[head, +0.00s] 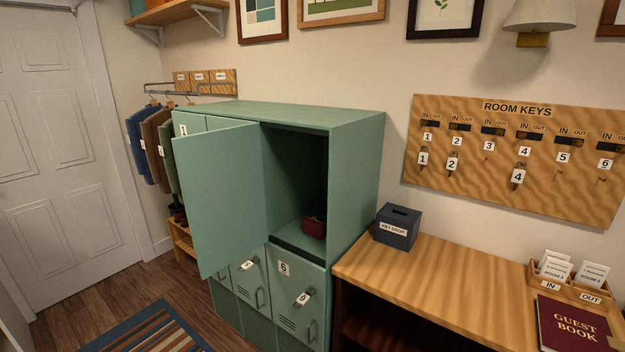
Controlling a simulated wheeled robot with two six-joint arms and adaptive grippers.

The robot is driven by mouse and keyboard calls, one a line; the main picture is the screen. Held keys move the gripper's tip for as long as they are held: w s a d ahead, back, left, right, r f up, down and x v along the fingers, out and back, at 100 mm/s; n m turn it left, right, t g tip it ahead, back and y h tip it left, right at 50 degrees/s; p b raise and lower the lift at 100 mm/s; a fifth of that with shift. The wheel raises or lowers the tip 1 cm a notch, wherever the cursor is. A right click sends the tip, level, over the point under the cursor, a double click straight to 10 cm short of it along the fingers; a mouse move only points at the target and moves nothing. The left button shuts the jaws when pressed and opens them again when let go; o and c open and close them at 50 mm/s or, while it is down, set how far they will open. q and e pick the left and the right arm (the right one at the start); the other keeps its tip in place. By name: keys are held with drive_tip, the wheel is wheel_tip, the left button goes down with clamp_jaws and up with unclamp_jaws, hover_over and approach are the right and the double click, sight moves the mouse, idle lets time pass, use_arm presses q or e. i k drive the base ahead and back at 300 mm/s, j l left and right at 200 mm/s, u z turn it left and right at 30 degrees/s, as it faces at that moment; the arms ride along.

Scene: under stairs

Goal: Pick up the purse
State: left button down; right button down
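A small dark red purse (314,227) sits inside an open compartment of the green locker (356,160), toward its right side. Something dark, perhaps its handle, rises above it, but the shadow makes this hard to tell. The open locker door (225,190) swings out to the left of the compartment and hides part of the locker front. Neither of my grippers is in the head view.
A wooden counter (450,285) stands right of the locker with a key drop box (398,227), a guest book (572,325) and a card holder (548,275). Lower locker doors (300,300) are shut, with keys in them. Floor (85,290) is clear near the rug (150,330).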

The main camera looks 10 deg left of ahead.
sight(314, 227)
drive_tip(key=i+j+z, duration=0.1)
drive_tip(key=j+z, duration=0.3)
drive_tip(key=i+j+z, duration=0.1)
drive_tip(key=z, duration=0.3)
drive_tip(key=k+j+z, duration=0.1)
drive_tip(key=j+z, duration=0.35)
drive_tip(key=j, duration=3.5)
drive_tip(key=l, duration=0.3)
